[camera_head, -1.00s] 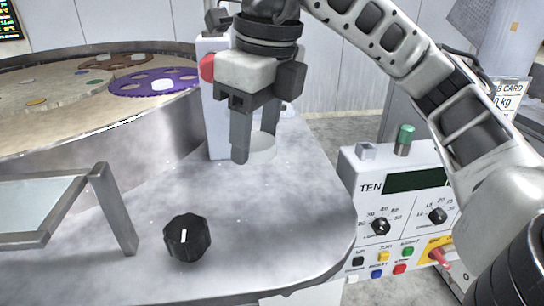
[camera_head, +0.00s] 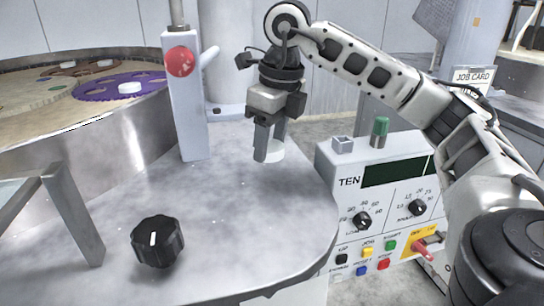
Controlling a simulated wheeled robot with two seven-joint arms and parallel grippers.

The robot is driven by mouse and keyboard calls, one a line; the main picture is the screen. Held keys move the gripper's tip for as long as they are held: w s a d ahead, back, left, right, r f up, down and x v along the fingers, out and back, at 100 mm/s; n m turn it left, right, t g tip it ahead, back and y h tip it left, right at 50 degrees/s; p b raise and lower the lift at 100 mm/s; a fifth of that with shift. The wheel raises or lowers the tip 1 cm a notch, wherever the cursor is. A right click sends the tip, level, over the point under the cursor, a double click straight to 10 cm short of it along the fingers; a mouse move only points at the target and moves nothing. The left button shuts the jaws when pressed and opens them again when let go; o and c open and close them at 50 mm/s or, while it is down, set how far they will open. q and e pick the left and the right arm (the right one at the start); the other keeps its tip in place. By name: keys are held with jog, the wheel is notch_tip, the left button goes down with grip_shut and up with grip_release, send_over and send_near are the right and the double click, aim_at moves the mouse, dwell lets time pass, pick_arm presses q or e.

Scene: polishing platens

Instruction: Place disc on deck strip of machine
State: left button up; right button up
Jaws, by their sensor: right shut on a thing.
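My right gripper (camera_head: 269,157) comes in from the right and points down at the far right part of the machine's grey metal deck (camera_head: 225,205). It is shut on a pale, whitish disc (camera_head: 277,154), which shows between and behind the fingers. The disc is partly hidden by the fingers, and I cannot tell whether it touches the deck or hangs just above it. My left gripper is not in view.
A white post with a red button (camera_head: 180,62) stands on the deck left of the gripper. A black knob (camera_head: 157,241) is at the front. The round platen tub (camera_head: 120,115) holds a purple carrier (camera_head: 105,91). A control panel (camera_head: 390,172) is at right.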

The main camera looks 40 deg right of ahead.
aim_at(274, 145)
jog(key=f, duration=0.3)
jog(key=shift+d+f, duration=0.2)
jog(key=shift+d, duration=0.1)
jog(key=shift+f, duration=0.1)
jog(key=shift+f, duration=0.1)
jog(key=shift+f, duration=0.15)
jog(key=o, duration=1)
jog(key=shift+a, duration=0.1)
